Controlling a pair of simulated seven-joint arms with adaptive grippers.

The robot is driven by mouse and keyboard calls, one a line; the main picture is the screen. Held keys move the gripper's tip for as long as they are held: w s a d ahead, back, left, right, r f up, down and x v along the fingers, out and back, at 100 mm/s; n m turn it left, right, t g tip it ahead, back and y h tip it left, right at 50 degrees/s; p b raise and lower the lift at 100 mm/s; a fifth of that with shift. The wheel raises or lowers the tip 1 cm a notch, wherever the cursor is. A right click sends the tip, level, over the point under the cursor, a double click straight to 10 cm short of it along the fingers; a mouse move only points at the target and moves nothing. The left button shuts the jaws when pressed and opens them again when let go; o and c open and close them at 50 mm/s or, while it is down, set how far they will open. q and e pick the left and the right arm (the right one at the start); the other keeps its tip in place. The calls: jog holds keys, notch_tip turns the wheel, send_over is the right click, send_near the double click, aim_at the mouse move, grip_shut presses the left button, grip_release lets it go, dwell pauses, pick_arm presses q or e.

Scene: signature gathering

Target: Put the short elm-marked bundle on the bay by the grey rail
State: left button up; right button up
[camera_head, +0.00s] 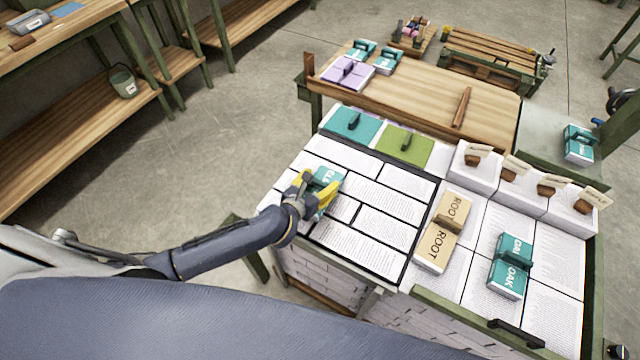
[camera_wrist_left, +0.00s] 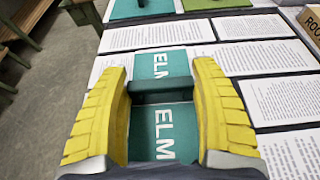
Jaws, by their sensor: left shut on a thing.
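The teal elm-marked bundle (camera_head: 328,175) is at the left part of the page-covered table. The left wrist view shows its two ELM labels (camera_wrist_left: 162,135) and a dark raised grip across its middle. My left gripper (camera_head: 316,192) has its yellow fingers (camera_wrist_left: 163,82) on either side of that grip and is shut on the bundle. The bundle is at or just above the printed sheets; I cannot tell if it touches them. My right gripper is out of view. I cannot make out for certain which part is the grey rail.
Teal (camera_head: 352,126) and green (camera_head: 404,146) flat pieces with handles lie behind. White blocks with tags (camera_head: 476,172) line the right part's back. A wooden table (camera_head: 425,98) stands beyond.

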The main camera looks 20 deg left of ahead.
pick_arm(q)
jog(key=shift+f, duration=0.45)
jog(key=shift+f, duration=0.15)
jog(key=o, duration=1.5)
jog(key=shift+s+r, duration=0.2)
jog(key=v, duration=1.1)
jog(key=shift+s, duration=0.3)
jog(key=shift+r, duration=0.1)
